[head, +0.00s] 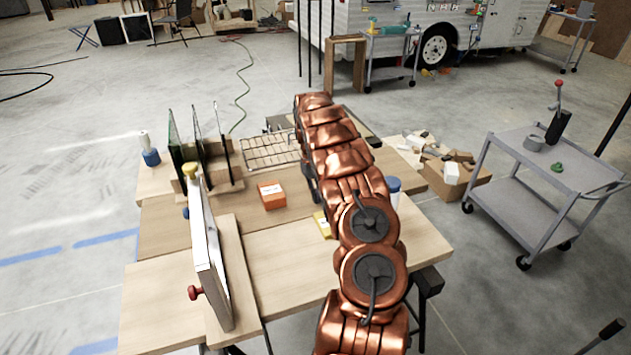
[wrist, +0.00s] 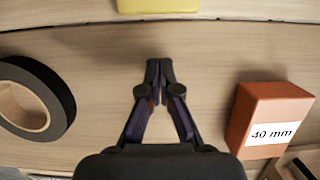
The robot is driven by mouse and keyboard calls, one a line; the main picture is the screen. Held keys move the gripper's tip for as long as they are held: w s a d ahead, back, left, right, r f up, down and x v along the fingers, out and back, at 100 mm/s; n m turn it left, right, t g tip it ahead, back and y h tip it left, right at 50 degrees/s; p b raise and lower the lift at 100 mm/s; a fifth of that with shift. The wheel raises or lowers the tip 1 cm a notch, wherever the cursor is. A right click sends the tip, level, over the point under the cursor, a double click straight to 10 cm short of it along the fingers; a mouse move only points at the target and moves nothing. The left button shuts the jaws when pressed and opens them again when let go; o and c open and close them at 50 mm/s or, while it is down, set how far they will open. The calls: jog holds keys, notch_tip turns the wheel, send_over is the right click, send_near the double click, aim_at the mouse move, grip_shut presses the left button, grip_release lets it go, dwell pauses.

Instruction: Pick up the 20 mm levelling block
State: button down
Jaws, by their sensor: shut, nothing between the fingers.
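No block with a visible 20 mm label shows in either view. An orange block (wrist: 262,112) at the right of the wrist view reads "40 mm"; an orange block also lies on the table in the head view (head: 271,195). A yellow block (wrist: 157,6) is cut off by the top edge of the wrist view, and no label on it can be seen. Part of a yellow thing shows beside my arm in the head view (head: 321,224). My gripper (wrist: 160,66) is shut and empty over bare wood, between the tape roll and the orange block. My arm hides it in the head view.
A black tape roll (wrist: 38,98) lies left of my gripper in the wrist view. On the wooden table (head: 165,302) stand a framed panel (head: 207,250), upright sheets in a rack (head: 198,150), a wire grid (head: 270,150) and a blue-capped container (head: 393,187).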

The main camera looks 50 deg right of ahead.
jog(key=shift+s+a+r+p, duration=0.15)
jog(key=shift+s+a+p, duration=0.1)
jog(key=shift+s, duration=0.25)
jog(key=shift+s+a+r+p, duration=0.15)
jog(key=shift+s+a+p, duration=0.1)
jog(key=shift+s, duration=0.25)
jog(key=shift+s+a+f, duration=0.1)
jog(key=shift+s+a, duration=0.25)
jog(key=shift+s, duration=0.25)
jog(key=shift+s, duration=0.1)
jog(key=shift+f, duration=0.1)
